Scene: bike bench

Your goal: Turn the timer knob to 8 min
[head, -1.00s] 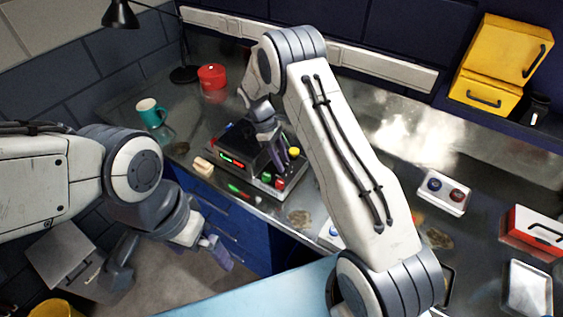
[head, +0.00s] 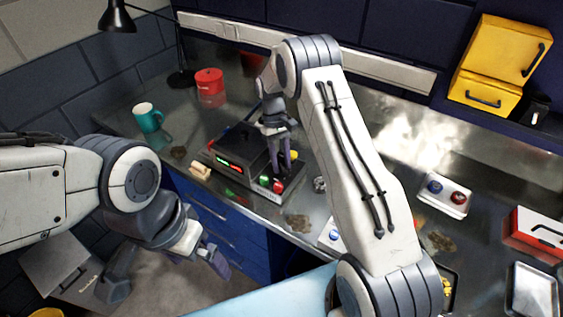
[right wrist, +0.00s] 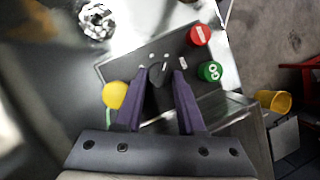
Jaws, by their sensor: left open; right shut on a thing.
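The timer box (head: 235,178) stands on the metal bench, with lit red and green displays on its front. Its dark timer knob (right wrist: 157,73) shows in the right wrist view, with pale marks around it; I cannot read its setting. My right gripper (head: 283,172) is over the box's right part. In the right wrist view its fingers (right wrist: 161,80) are shut on the knob, one on each side. A red button (right wrist: 199,35), a green GO button (right wrist: 210,71) and a yellow button (right wrist: 114,95) surround it. My left gripper (head: 213,260) is open and empty, low in front of the bench.
A teal mug (head: 148,117), a red canister (head: 209,81) and a lamp (head: 118,18) stand behind and left of the box. A small tan block (head: 201,170) lies at its left. A white two-button panel (head: 443,194) and a red-white case (head: 537,232) lie to the right.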

